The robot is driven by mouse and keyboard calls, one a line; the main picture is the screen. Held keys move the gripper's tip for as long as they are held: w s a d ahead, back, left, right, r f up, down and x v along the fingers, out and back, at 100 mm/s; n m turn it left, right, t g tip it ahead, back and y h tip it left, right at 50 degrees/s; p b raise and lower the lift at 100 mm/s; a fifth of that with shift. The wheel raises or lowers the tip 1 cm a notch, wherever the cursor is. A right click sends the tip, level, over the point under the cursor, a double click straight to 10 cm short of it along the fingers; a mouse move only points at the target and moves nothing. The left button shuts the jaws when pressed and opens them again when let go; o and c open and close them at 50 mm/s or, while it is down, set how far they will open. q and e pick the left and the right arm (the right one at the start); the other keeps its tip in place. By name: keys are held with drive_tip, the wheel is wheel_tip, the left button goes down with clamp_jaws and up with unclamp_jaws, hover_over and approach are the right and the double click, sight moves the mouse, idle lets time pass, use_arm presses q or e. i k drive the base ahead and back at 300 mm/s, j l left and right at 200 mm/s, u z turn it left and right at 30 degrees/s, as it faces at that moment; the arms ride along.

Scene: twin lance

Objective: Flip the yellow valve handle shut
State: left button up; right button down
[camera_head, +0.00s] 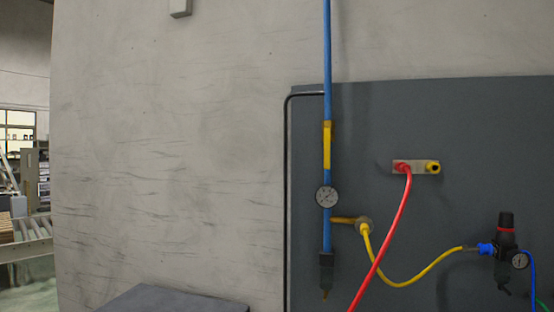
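A long yellow piece, which looks like the valve handle (327,146), stands upright in line with the vertical blue pipe (327,50). Below the gauge, a short yellow-orange branch (343,220) runs right to a round fitting (364,225). The pipe ends in a dark part (326,265) with a small brass tip. Neither of my grippers is in view.
The pipe runs in front of a dark grey wall panel (470,120). A red hose (385,245) and a yellow hose (420,278) cross to the right of the pipe. A black regulator (506,240) hangs at right. A dark flat surface (170,299) lies at bottom left.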

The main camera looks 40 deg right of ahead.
sight(327, 130)
drive_tip(key=i+j+u, duration=0.2)
drive_tip(key=i+j, duration=0.45)
drive_tip(key=j, duration=0.15)
